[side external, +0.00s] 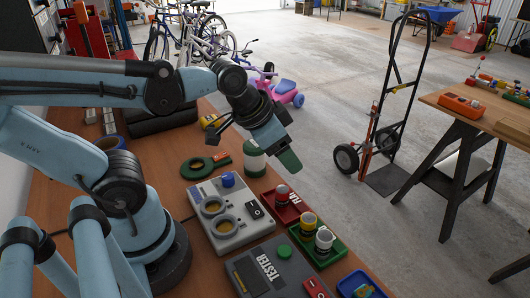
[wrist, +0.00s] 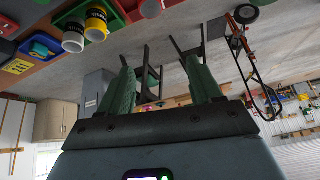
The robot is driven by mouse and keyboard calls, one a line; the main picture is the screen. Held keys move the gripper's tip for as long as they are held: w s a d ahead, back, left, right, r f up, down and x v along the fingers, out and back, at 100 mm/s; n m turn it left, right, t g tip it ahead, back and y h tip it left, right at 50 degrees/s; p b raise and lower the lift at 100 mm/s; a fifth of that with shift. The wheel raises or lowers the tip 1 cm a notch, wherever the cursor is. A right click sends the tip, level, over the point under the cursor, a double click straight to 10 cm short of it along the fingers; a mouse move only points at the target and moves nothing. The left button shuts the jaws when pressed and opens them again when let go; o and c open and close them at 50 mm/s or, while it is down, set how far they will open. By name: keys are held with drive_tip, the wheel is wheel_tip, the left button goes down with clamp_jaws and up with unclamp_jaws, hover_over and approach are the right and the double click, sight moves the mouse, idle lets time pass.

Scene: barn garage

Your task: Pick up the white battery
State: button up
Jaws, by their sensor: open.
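The white battery (side external: 324,240), a short pale cylinder with a dark band, stands in the green tray (side external: 338,249) beside a yellow cylinder (side external: 308,222). In the wrist view, which is upside down, the white battery (wrist: 73,36) shows at the upper left next to the yellow cylinder (wrist: 97,24). My gripper (side external: 287,158) hangs above the far edge of the bench, beyond the trays and apart from the battery. In the wrist view its two green fingers (wrist: 163,82) are spread with nothing between them.
A grey tester box (side external: 232,222) with round wells and a dark "TESTER" case (side external: 270,275) lie left of the trays. A blue tray (side external: 356,284) is at the front edge. A white and green cylinder (side external: 254,161) stands near my gripper.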

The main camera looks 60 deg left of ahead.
drive_tip(key=w+d+m+g+h, duration=0.1)
drive_tip(key=d+m+g, duration=0.2)
drive_tip(key=d+m, duration=0.45)
drive_tip(key=m+g, duration=0.4)
drive_tip(key=m, duration=0.7)
approach(325, 235)
drive_tip(key=shift+n, duration=0.35)
drive_tip(key=shift+s+d+f, duration=0.1)
drive_tip(key=shift+d+f, duration=0.1)
drive_tip(key=shift+f, duration=1.5)
drive_tip(key=shift+s+d+f, duration=0.1)
drive_tip(key=shift+d+f, duration=0.15)
drive_tip(key=shift+f, duration=1.45)
drive_tip(key=shift+s+d+f, duration=0.1)
drive_tip(key=shift+d+f, duration=0.1)
drive_tip(key=shift+f, duration=1.5)
clamp_jaws()
